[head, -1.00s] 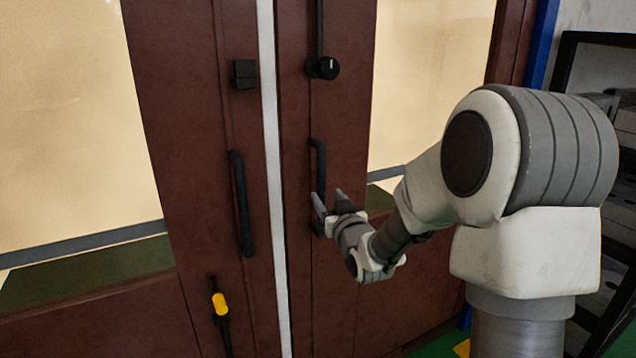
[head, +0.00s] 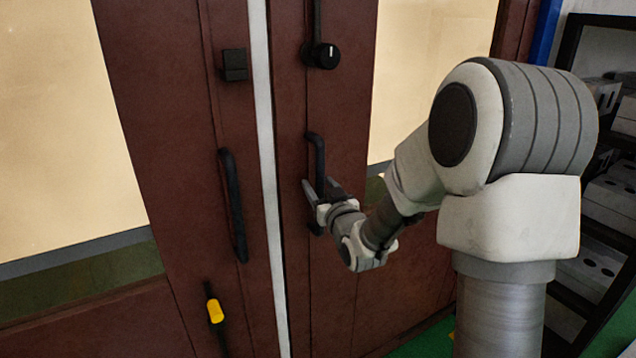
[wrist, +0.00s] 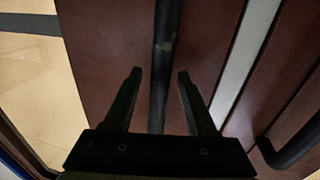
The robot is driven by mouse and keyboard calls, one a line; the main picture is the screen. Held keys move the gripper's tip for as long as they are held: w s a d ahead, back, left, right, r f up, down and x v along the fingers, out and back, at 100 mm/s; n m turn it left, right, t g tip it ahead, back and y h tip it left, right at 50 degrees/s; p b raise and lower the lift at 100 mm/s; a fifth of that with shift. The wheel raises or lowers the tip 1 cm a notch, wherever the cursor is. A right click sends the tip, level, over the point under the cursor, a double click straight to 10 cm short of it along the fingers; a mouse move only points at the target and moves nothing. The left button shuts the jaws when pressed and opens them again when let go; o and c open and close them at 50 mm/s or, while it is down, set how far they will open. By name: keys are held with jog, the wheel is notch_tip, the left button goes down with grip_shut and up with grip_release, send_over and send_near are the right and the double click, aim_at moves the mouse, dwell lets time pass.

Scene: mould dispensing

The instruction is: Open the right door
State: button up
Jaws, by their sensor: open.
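The right door (head: 350,100) is dark red-brown with a pale window, and it looks closed against the left door (head: 170,130) along a white strip. Its black vertical handle (head: 318,155) is at the middle of the head view. My gripper (head: 314,190) is at the lower part of this handle. In the wrist view the handle (wrist: 163,50) runs between the two open fingers of my gripper (wrist: 160,78), with a gap on each side.
The left door has its own black handle (head: 233,205) and a yellow-tipped latch (head: 215,311). A black round knob (head: 325,56) sits above the right handle. A dark rack (head: 600,200) with grey blocks stands at the right.

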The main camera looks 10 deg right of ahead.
grip_shut()
dwell(0.3)
dwell(1.2)
